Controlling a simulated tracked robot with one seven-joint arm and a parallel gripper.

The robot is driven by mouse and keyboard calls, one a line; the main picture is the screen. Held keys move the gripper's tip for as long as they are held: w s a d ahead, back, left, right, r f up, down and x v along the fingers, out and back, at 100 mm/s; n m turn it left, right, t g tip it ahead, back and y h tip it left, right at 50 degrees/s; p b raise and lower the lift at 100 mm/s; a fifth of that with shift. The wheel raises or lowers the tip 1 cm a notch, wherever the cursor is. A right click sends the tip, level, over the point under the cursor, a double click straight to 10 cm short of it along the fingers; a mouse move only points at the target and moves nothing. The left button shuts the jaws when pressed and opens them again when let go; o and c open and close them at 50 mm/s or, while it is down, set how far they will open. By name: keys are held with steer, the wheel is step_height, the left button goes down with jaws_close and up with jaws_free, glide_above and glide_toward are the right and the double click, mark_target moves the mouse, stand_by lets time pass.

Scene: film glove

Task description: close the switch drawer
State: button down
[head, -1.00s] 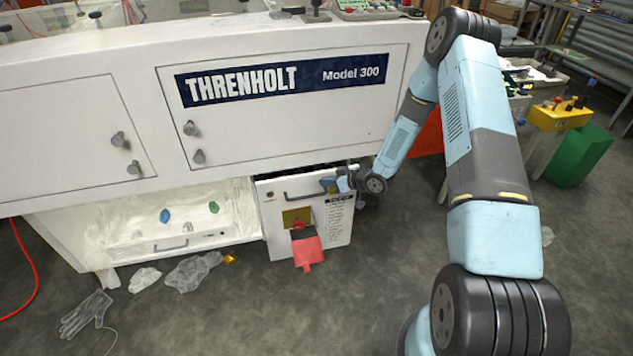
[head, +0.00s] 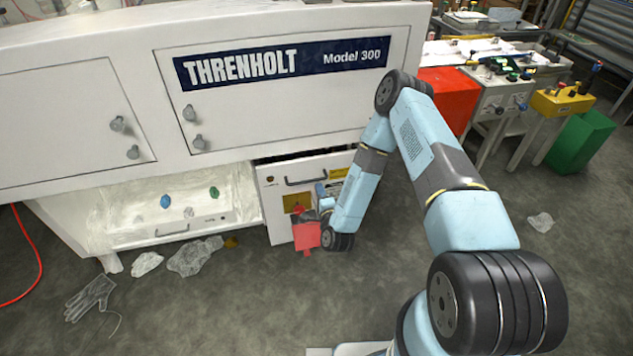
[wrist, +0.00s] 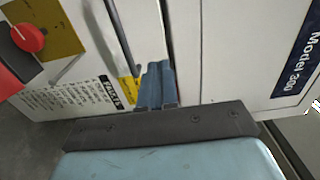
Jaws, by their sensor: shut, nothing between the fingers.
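The switch drawer (head: 279,224) is a white front low in the THRENHOLT cabinet, with a dark bar handle (head: 305,181) and a red switch on a yellow plate (head: 293,203). A dark gap shows above its top edge, so it stands partly open. The drawer front also fills the left of the wrist view (wrist: 75,75). My gripper (head: 321,191) is at the right part of the front, partly hidden by my wrist. In the wrist view its blue fingers (wrist: 157,72) are together and empty, beside the handle and near the drawer's top edge. Whether they touch the front, I cannot tell.
A red tag (head: 306,236) hangs from the switch. An open white tray (head: 165,232) is left of the drawer. Crumpled plastic (head: 194,257) and a clear glove (head: 91,298) lie on the floor. Floor in front of the drawer is mostly clear.

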mark_target(309, 161)
steer(key=x, duration=1.3)
steer(key=shift+a, duration=0.1)
